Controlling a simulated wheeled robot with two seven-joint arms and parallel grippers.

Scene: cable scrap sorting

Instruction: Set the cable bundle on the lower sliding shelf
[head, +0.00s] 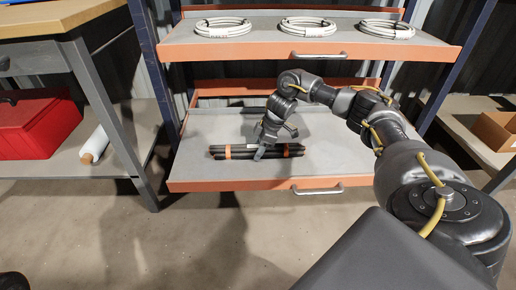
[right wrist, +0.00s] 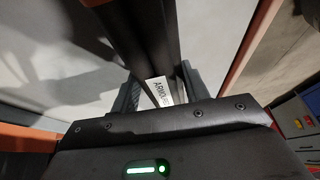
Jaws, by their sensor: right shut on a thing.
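The cable bundle (head: 220,152) is a set of straight black lengths with orange bands, lying level across the lower sliding shelf (head: 210,175). My right gripper (head: 262,151) reaches down over its middle and is shut on it. In the right wrist view the black bundle (right wrist: 149,40) runs between the two fingers (right wrist: 160,92), with a white printed label on it. The bundle is at the shelf surface; whether it rests fully or hovers slightly is hard to tell. The fingertips are partly hidden. My left gripper is not in view.
The upper shelf (head: 250,48) holds three white cable coils (head: 308,27) above the lower one. The lower shelf has an orange front lip with a handle (head: 318,189) and bare room in front. A dark strip lies behind the bundle. A workbench with a red toolbox (head: 35,125) stands left.

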